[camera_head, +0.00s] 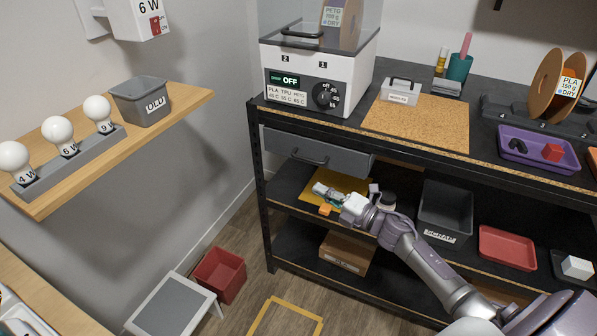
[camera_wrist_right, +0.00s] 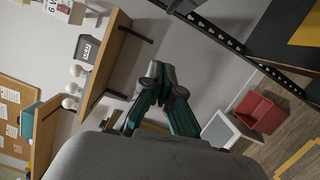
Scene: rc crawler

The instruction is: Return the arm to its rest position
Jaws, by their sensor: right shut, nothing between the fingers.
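My right arm (camera_head: 425,262) reaches in from the lower right of the head view, in front of the shelf rack. Its gripper (camera_head: 319,188) is in front of the rack's middle shelf, near a yellow mat (camera_head: 345,184), and points left. In the right wrist view the two teal fingers of the gripper (camera_wrist_right: 164,77) are shut with nothing between them. Whether the gripper touches the mat or the shelf cannot be told. My left gripper is not in view.
The black rack (camera_head: 264,213) has a grey drawer (camera_head: 318,153) above the gripper. A dark bin (camera_head: 446,205) and a red tray (camera_head: 507,248) sit on the middle shelf. A red bin (camera_head: 219,275) and a grey-topped stool (camera_head: 170,305) stand on the floor. A wooden shelf (camera_head: 190,98) holds bulbs at left.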

